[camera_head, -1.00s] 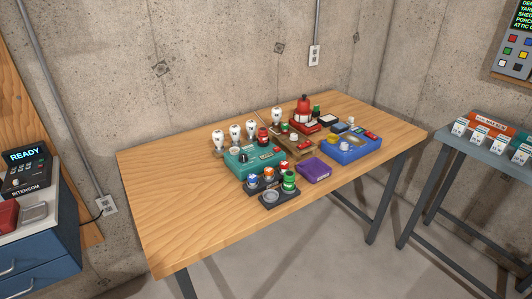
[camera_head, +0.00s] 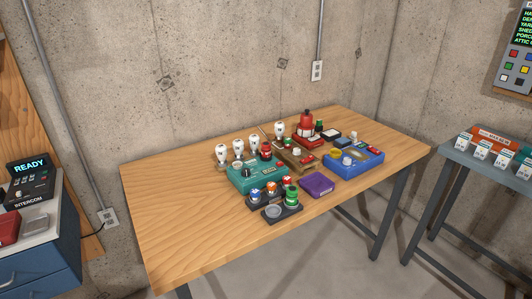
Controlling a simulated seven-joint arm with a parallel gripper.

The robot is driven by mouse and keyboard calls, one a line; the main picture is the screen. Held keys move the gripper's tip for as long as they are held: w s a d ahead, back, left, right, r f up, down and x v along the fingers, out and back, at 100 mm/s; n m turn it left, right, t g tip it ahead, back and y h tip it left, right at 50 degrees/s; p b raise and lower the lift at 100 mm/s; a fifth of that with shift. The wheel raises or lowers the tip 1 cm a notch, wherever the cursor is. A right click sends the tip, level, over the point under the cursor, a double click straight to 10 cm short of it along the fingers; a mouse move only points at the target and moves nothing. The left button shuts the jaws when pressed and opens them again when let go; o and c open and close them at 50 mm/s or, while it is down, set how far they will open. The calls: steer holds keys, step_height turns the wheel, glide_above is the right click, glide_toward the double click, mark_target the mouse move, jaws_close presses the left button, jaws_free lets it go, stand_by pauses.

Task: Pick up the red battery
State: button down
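Several small upright cylinders stand on the wooden table, and I cannot tell for sure which is the red battery. One red-topped cylinder (camera_head: 287,182) stands in a dark holder (camera_head: 254,204) at the table's front middle, beside a blue-topped, an orange-topped and a green one. Another red cylinder (camera_head: 265,150) stands at the back right of a teal box (camera_head: 240,181). My gripper is not in view.
A purple box (camera_head: 318,184) lies right of the holder. A blue device (camera_head: 358,163), a red device with a tall top (camera_head: 307,124) and white bulbs (camera_head: 221,154) crowd the table's middle and back. The table's left part (camera_head: 175,220) is clear.

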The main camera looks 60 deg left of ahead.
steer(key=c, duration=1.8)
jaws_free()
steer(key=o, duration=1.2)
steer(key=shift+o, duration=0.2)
